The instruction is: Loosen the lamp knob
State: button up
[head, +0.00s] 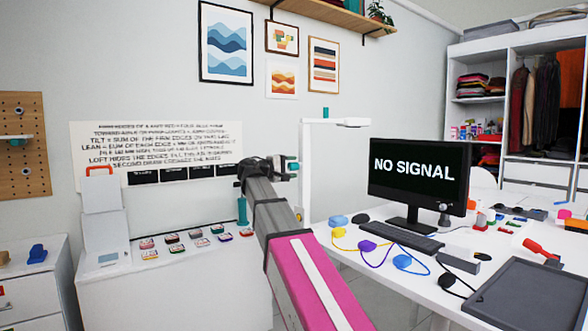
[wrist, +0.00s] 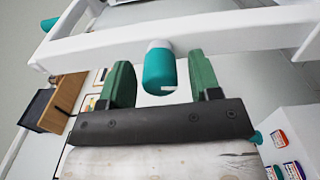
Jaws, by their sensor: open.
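The white lamp (head: 306,185) stands at the desk's left side, with a horizontal arm and a flat lamp head (head: 352,123) at the top. In the wrist view, a teal lamp knob (wrist: 159,72) with a white collar sticks out from a white lamp bar (wrist: 240,33). My gripper (head: 290,167) is by the lamp post in the head view. In the wrist view, the green fingers of my gripper (wrist: 160,82) are open, one on each side of the knob, with visible gaps. A second teal knob (head: 325,113) is on top of the lamp arm.
The desk carries a monitor (head: 418,180), a keyboard (head: 402,237), coloured cables and a dark tray (head: 535,294). A low white cabinet (head: 180,279) at left holds several small coloured items and a teal cylinder (head: 242,210). A wall shelf (head: 335,14) hangs above.

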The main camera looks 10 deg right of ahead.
jog(key=m, duration=0.6)
jog(key=c, duration=1)
jog(key=n, duration=0.4)
jog(key=shift+n, duration=0.3)
grip_shut()
jog(key=n, duration=0.7)
jog(key=shift+n, duration=0.4)
jog(key=n, duration=0.4)
jog(key=shift+n, duration=0.3)
jog(key=o, duration=1.3)
grip_release()
jog(key=shift+a, duration=0.2)
